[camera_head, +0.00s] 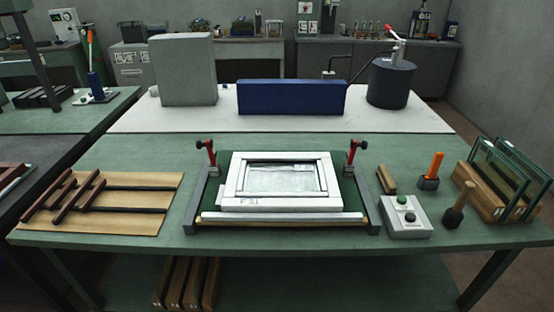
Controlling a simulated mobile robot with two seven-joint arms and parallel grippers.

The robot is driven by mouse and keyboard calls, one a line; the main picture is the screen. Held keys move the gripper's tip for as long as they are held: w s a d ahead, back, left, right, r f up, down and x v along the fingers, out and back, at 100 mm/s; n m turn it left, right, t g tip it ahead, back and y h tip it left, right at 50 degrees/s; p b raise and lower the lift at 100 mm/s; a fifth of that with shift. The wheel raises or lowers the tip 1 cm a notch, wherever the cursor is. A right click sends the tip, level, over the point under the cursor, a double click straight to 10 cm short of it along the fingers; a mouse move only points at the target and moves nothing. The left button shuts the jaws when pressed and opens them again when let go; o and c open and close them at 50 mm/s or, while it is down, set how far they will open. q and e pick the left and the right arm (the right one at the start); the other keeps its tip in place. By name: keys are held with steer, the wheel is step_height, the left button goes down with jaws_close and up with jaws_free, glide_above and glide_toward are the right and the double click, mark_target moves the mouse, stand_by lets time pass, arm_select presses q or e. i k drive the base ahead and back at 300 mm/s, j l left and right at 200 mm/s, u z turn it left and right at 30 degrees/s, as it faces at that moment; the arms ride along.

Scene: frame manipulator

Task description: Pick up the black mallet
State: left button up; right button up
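The black mallet (454,216) stands at the right side of the green workbench, its dark head down on the bench top and its wooden handle (464,194) pointing up with a slight tilt to the right. It is between the grey button box and the glass panes in their wooden rack. Nothing visibly hides it. Neither of my grippers shows in the head view, and nothing is touching the mallet.
A white frame (233,178) sits in a fixture with red clamps at the bench middle. Close to the mallet are a button box (405,228), an orange-handled tool (435,164) and glass panes (497,177). A board with dark strips (145,217) lies left.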

mark_target(452, 217)
steer(key=z, duration=1.25)
